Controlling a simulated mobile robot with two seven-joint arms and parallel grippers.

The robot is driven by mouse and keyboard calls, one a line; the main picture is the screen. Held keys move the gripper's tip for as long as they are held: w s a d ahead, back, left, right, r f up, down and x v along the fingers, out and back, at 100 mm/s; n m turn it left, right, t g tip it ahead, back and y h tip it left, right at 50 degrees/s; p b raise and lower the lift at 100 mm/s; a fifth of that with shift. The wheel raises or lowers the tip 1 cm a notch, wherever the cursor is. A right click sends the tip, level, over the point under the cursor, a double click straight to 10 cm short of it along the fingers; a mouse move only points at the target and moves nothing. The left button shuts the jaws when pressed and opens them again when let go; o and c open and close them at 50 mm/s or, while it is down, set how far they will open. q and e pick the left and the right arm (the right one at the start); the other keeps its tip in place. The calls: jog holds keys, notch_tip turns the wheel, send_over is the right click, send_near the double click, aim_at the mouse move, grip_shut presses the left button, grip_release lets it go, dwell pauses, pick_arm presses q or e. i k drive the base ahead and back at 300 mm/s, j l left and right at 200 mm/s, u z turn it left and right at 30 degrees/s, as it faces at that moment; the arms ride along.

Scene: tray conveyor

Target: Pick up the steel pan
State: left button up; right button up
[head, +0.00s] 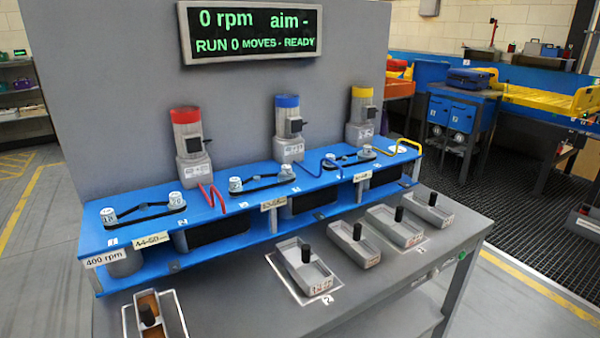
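Several small open pans with upright black knobs stand in a row on the grey table. A light grey metallic pan (319,284) sits inside a white outline at front centre. Similar grey pans stand to its right: one (371,262) beside it, one (407,239) further along, and one (436,219) at the far right end. A pan with a brown inside (148,299) is at the lower left, cut off by the picture's bottom edge. I cannot tell from the small labels which one is the steel pan. Neither of my grippers is in the head view.
A blue bench (245,222) with belts, pulleys and motors runs behind the pans. A display (252,32) reads "0 rpm aim - RUN 0 MOVES - READY". The grey table (225,287) is bare between the brown pan and the front-centre pan. Its right edge borders open floor.

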aim_at(313, 276)
jog(key=l+u, duration=0.15)
jog(key=u, duration=1.25)
jog(key=l+u, duration=0.45)
jog(key=k+l+u, duration=0.15)
jog(key=l+u, duration=0.2)
jog(key=u, duration=0.15)
jog(key=k+l+u, duration=0.15)
jog(key=l, duration=0.25)
jog(key=k+l+u, duration=0.2)
jog(key=k+l, duration=0.15)
